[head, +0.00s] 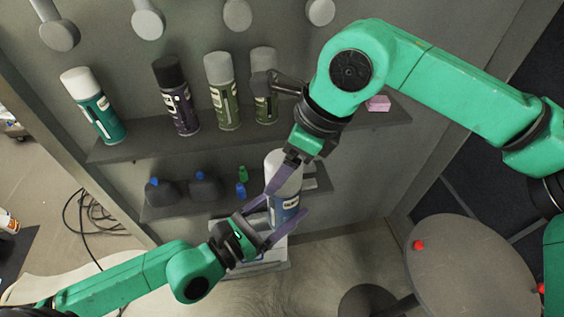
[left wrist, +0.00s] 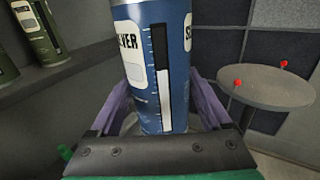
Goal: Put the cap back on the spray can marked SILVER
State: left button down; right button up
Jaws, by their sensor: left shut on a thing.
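The blue spray can (head: 285,208) stands between the purple fingers of my left gripper (head: 290,194), which is shut on it. In the left wrist view the can (left wrist: 149,70) is upright, with part of the word SILVER on its label; its top is out of frame. In the head view a pale, whitish top, apparently the cap (head: 284,163), shows above the blue body. I cannot tell whether it is seated or held just above. My right gripper (head: 290,159) is right at this pale top, pointing down; its fingers are mostly hidden.
Several capped spray cans stand on the upper shelf (head: 150,147), close behind my right arm. Dark bottles with blue tops (head: 205,186) and a small green bottle (head: 242,174) are on the lower shelf. A round grey table (head: 470,270) with red knobs stands at the right.

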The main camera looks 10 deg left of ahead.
jog(key=o, duration=1.1)
jog(key=shift+c, duration=0.2)
jog(key=v, duration=1.2)
